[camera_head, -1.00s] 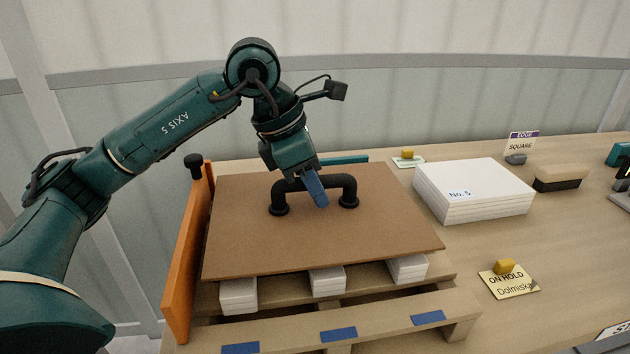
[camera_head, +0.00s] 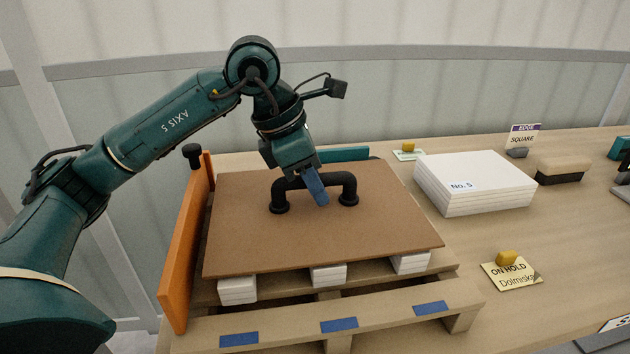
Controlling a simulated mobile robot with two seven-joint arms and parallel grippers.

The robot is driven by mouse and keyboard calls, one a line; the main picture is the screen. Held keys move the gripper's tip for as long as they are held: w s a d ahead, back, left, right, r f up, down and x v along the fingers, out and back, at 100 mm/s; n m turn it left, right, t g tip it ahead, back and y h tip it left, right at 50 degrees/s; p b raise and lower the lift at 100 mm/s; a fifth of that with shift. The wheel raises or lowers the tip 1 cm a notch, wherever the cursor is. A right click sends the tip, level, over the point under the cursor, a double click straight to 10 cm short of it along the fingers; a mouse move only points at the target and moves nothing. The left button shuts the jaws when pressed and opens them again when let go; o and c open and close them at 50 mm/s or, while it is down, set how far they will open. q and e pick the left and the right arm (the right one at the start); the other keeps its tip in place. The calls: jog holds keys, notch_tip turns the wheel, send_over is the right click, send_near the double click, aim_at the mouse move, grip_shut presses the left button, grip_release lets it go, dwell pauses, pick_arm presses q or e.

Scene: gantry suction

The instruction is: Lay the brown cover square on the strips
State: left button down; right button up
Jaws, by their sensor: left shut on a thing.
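The brown cover (camera_head: 330,236) is a flat board with a black arched handle (camera_head: 343,185) on top. My left gripper (camera_head: 316,188) is shut on the handle's bar, with a blue finger showing in front. The cover is about level over three white strips (camera_head: 238,290), whose front ends show under its front edge. I cannot tell whether it touches them. Its front edge runs nearly parallel to the front board of the wooden pallet (camera_head: 390,322). The rest of the strips is hidden under the cover. My right gripper is not in view.
An orange upright board (camera_head: 186,255) with a black knob stands close along the cover's left side. A white stack marked No. 5 (camera_head: 480,190) stands to the right. An ON HOLD card (camera_head: 512,274) and a brush (camera_head: 560,171) lie farther right. Blue tape (camera_head: 339,325) marks the pallet front.

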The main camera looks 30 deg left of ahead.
pick_arm(q)
jog(key=shift+f+b, duration=0.3)
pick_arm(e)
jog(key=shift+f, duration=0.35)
pick_arm(q)
jog(key=c, duration=1.2)
grip_release()
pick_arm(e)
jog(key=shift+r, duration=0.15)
pick_arm(q)
jog(key=shift+v, duration=1.25)
jog(key=p+v, duration=0.1)
jog(key=v, duration=0.9)
jog(key=shift+a+r, duration=0.15)
jog(key=shift+r, duration=0.3)
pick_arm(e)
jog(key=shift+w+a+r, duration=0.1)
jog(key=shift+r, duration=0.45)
